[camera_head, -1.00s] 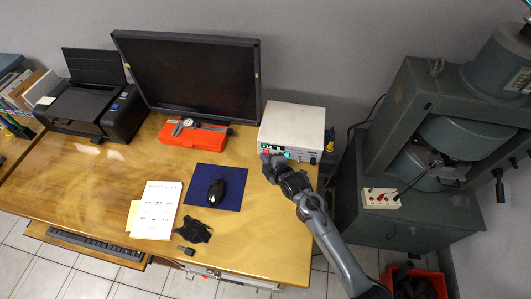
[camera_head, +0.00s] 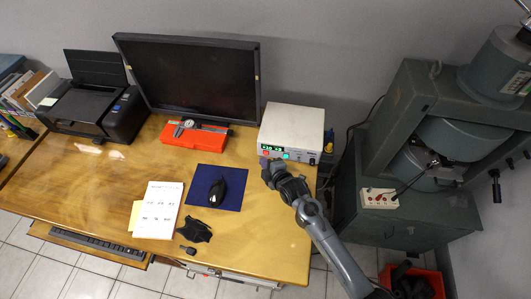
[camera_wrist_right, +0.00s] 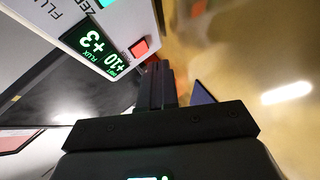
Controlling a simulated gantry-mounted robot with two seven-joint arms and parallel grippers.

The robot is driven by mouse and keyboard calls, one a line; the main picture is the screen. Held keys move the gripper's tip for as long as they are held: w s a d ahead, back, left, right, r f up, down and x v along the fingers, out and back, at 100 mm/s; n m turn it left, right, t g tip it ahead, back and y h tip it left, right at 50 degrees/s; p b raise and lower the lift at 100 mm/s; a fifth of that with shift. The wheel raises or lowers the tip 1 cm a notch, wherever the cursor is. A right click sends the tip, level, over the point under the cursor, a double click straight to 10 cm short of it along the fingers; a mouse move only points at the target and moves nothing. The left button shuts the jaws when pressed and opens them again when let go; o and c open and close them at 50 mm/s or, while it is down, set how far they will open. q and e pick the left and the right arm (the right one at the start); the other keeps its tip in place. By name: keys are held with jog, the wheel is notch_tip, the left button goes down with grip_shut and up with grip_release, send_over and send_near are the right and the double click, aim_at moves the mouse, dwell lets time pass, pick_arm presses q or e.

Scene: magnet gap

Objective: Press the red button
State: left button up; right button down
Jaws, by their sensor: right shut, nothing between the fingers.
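The red button (camera_wrist_right: 139,48) is a small square on the front panel of the white meter box, beside its green display (camera_wrist_right: 96,45). In the wrist view it is lit clearly and uncovered. My right gripper (camera_wrist_right: 155,72) is shut and empty; its fingertips are close to the button, and I cannot tell whether they touch anything. In the head view my right gripper (camera_head: 267,168) is just in front of the panel of the white meter box (camera_head: 292,130), near its left end. My left gripper is not in view.
The meter stands on the wooden desk (camera_head: 265,225). A mouse on a blue mat (camera_head: 230,190), a notebook (camera_head: 158,210) and a red caliper case (camera_head: 195,144) lie to the left. The monitor (camera_head: 190,75) stands behind. A large magnet (camera_head: 455,138) stands on the right.

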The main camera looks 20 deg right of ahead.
jog(key=s+a+p, duration=0.2)
jog(key=s, duration=0.1)
jog(key=shift+s+a+r+p, duration=0.15)
jog(key=shift+s+a+p, duration=0.05)
jog(key=shift+s+p, duration=0.15)
jog(key=shift+s+a, duration=0.35)
jog(key=shift+s, duration=0.1)
jog(key=s+d+m+g, duration=0.1)
jog(key=s+m, duration=0.1)
jog(key=s, duration=0.3)
jog(key=s+m+g, duration=0.2)
jog(key=s, duration=0.3)
jog(key=s+d+r+m+g, duration=0.1)
jog(key=s+m, duration=0.2)
jog(key=s, duration=0.2)
jog(key=shift+d+g+h, duration=0.35)
jog(key=shift+g+h, duration=0.05)
jog(key=s+d+r+m+g, duration=0.1)
jog(key=s+r+m+g, duration=0.15)
jog(key=s, duration=0.55)
jog(key=s+d+r+m+g, duration=0.15)
jog(key=s+r+m, duration=0.25)
jog(key=s, duration=0.5)
notch_tip(320, 180, up, 32)
jog(key=p, duration=3.3)
jog(key=shift+w+a+r+g+h, duration=0.15)
jog(key=shift+w+g+h, duration=0.15)
jog(key=shift+w, duration=0.1)
